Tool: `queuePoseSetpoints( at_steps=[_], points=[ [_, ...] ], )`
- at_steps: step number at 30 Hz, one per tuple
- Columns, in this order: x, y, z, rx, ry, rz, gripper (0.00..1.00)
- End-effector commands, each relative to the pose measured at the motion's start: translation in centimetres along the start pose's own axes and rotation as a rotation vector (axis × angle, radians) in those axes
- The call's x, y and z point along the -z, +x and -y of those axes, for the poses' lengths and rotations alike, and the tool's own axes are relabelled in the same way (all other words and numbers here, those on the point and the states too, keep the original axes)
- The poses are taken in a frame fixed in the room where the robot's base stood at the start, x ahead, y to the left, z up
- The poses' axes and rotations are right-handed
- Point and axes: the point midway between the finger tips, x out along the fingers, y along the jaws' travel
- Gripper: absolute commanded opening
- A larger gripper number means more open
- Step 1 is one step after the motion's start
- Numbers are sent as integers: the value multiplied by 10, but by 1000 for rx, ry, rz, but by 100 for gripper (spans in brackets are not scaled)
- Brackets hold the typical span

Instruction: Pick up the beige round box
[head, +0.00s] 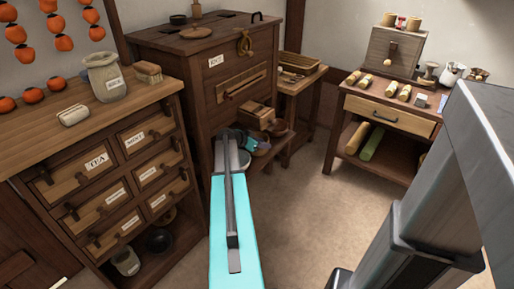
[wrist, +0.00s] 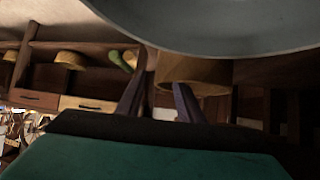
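I cannot surely pick out the beige round box. A tan, round-sided wooden thing (wrist: 205,72) in the wrist view may be it; it lies beyond my fingertips, partly behind the right finger. My gripper (wrist: 158,100) has its two dark fingers apart, with nothing seen held between them. In the head view my gripper (head: 250,142) is low in front of the tall wooden chest, mostly hidden by my teal arm. A small brown round thing (head: 278,126) shows just beyond it there.
A grey dish-like surface (wrist: 225,28) fills the top of the wrist view. The tall chest (head: 212,75) stands behind the arm, a drawer cabinet (head: 112,185) at left, and a low table (head: 388,112) with several rolls at right. Open floor (head: 310,215) lies between.

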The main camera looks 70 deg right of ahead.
Motion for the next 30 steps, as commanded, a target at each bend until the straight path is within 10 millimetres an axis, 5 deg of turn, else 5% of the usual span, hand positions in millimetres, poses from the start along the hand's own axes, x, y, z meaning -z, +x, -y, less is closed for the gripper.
queuePoseSetpoints(
  at_steps=[6, 22, 28, 30],
  points=[
    [0, 15, 0, 0, 0, 0, 34],
    [0, 13, 1, 2, -1, 0, 34],
    [0, 13, 1, 2, -1, 0, 0],
    [0, 13, 1, 2, -1, 0, 0]
  ],
)
